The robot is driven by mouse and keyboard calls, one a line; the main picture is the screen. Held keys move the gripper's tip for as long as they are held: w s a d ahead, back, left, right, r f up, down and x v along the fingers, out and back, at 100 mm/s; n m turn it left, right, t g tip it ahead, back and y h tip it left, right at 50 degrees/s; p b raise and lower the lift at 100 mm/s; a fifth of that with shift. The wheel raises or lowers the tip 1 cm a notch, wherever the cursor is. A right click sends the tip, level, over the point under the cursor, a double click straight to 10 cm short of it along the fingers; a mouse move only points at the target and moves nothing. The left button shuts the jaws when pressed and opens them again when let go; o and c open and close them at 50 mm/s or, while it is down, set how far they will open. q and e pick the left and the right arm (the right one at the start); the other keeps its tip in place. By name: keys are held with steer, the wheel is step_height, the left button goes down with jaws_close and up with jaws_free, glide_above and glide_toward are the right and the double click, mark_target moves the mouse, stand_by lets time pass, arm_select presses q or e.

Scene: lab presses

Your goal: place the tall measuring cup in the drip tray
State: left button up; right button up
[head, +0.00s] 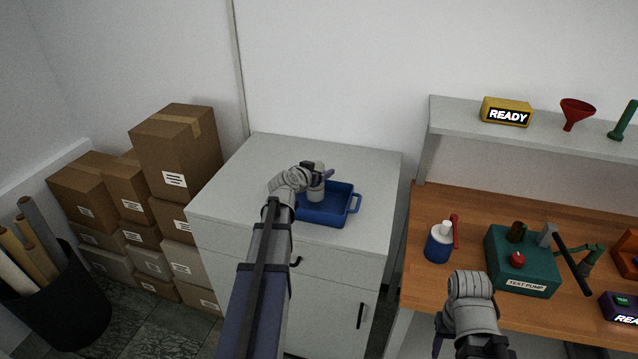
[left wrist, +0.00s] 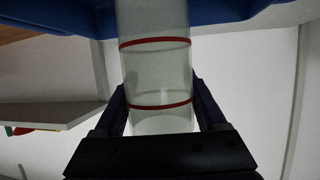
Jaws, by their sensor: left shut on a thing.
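The tall measuring cup (left wrist: 157,75) is a clear cylinder with red bands. In the left wrist view it stands between the two dark fingers of my left gripper (left wrist: 160,115), which is shut on it. The blue drip tray (head: 345,215) lies on the white cabinet, with a handle at its right. My left gripper (head: 324,174) is over the tray's left and back part in the head view. The tray's blue edge (left wrist: 245,12) also shows beyond the cup in the wrist view. Whether the cup touches the tray floor I cannot tell. My right gripper (head: 437,346) is mostly hidden at the bottom edge.
The white cabinet top (head: 245,190) is otherwise clear. Stacked cardboard boxes (head: 170,150) stand to its left. On the right, a wooden bench (head: 425,215) holds a blue and white bottle (head: 438,245) and a green test pump (head: 520,262), below a shelf (head: 460,112).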

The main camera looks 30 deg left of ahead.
arm_select(q)
steer(key=shift+f+b, duration=1.5)
steer(key=shift+f, duration=0.25)
steer(key=shift+f, duration=0.15)
steer(key=o, duration=1.3)
steer(key=shift+r, duration=0.25)
steer(key=shift+p+v, duration=2.35)
steer(key=shift+v, duration=3.65)
steer(key=shift+a, duration=0.1)
